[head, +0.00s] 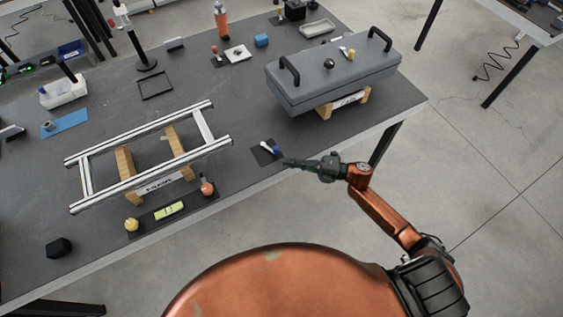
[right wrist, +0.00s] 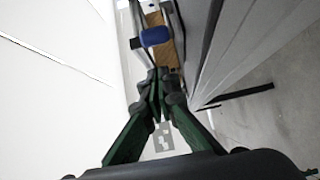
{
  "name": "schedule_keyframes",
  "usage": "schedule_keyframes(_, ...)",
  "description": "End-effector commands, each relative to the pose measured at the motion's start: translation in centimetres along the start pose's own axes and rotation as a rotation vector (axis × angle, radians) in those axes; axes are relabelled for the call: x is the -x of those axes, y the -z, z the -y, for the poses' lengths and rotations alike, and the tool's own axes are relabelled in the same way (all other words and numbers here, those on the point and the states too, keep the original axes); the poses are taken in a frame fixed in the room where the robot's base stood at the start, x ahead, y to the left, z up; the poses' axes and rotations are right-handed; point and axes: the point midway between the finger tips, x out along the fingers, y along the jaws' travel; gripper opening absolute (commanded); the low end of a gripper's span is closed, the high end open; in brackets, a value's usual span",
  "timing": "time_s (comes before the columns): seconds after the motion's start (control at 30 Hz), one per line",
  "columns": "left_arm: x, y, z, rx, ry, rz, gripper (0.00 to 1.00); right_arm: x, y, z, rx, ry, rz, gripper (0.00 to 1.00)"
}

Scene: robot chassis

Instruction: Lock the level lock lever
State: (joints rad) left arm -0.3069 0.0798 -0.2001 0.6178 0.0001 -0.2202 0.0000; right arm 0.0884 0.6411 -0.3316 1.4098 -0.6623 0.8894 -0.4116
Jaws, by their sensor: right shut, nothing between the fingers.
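A small lever-like part with a white shaft and a blue end (head: 270,148) lies on a dark plate (head: 262,157) near the table's front edge. What looks like its blue end (right wrist: 154,37) shows in the right wrist view, just beyond the fingertips. My right gripper (head: 287,162) is shut and empty, its tips pointing left, close to the blue end in the head view. In the right wrist view, the right gripper's fingertips (right wrist: 160,76) meet below the blue end; I cannot tell whether they touch it. My left gripper is not in view.
An aluminium frame (head: 148,190) on wooden blocks stands left. A grey case (head: 330,76) with black handles rests on blocks at the right. A yellow-green level (head: 169,210) lies on a dark strip near the front edge. The grey table (head: 235,192) is bare in places between them.

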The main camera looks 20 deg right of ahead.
Motion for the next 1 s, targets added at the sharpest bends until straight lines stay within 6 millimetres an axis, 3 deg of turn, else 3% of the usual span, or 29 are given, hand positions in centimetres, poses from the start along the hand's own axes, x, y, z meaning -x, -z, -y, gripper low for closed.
schedule_keyframes(0.1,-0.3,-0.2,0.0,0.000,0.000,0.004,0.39,2.6,-1.2,0.3,-0.001,0.004,0.007,0.00)
schedule_keyframes(0.3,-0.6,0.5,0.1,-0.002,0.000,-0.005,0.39,4.7,-2.4,0.2,-0.002,0.001,0.006,0.00)
schedule_keyframes(1.0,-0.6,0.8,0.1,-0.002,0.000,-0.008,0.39,5.0,-2.6,0.1,-0.002,0.000,0.002,0.00)
